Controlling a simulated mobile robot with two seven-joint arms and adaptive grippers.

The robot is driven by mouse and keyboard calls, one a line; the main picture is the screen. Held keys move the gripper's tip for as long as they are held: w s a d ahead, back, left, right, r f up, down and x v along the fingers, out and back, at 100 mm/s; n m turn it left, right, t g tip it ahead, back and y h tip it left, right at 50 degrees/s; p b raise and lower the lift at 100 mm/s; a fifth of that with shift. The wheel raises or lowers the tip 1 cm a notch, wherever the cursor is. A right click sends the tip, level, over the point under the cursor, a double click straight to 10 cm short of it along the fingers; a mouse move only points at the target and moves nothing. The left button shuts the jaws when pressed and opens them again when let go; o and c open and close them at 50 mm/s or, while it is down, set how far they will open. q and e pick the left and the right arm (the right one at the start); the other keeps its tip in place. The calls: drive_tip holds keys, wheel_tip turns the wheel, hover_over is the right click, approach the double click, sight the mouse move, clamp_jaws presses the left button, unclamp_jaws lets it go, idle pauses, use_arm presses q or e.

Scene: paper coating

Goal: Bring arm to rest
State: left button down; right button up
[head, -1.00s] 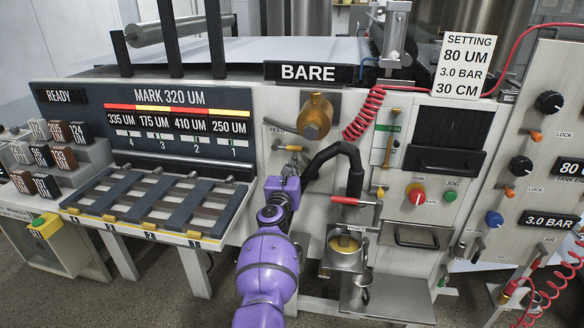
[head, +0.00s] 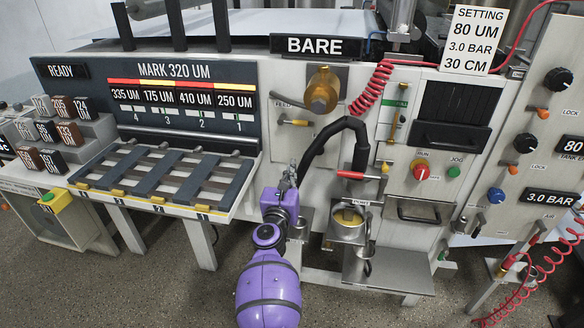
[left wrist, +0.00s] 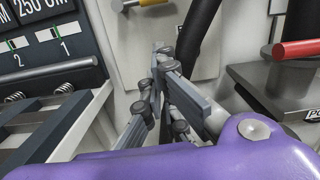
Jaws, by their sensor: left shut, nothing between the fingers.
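My left gripper (head: 288,174) is at the end of the purple arm, in front of the machine's white front panel, left of the black hose (head: 334,130). Its fingers are together and hold nothing. In the left wrist view the gripper (left wrist: 160,55) points at the panel, with the black hose just behind and to its right. The yellow-handled feed lever (head: 295,122) is above the gripper and apart from it. My right gripper is in neither view.
The slatted rack (head: 165,177) stands to the left of the gripper. The metal pot (head: 348,222) on its bracket and the red-handled lever (head: 352,175) are close on the right. A red coiled hose (head: 371,88) hangs above. The floor (head: 150,285) in front is clear.

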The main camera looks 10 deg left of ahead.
use_arm(q)
drive_tip(key=s+a+f+n+g+p, duration=0.1)
drive_tip(key=s+f+n, duration=0.7)
drive_tip(key=s, duration=1)
drive_tip(key=s+a+f+n+g+p, duration=0.1)
drive_tip(key=s+a+f+n+g, duration=0.2)
drive_tip(key=s+n, duration=1.2)
drive_tip(key=s+a+f+n+g+p, duration=0.1)
drive_tip(key=s+a+f+n+g, duration=0.2)
drive_tip(key=s+f+n, duration=0.9)
drive_tip(key=s+f+g, duration=0.1)
drive_tip(key=s+g, duration=0.2)
drive_tip(key=s, duration=0.6)
drive_tip(key=shift+f+p, duration=0.35)
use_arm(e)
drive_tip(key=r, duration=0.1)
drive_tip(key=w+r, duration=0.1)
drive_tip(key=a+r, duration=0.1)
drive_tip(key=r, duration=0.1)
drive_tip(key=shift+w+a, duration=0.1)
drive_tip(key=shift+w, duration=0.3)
use_arm(q)
drive_tip(key=shift+s+a, duration=0.1)
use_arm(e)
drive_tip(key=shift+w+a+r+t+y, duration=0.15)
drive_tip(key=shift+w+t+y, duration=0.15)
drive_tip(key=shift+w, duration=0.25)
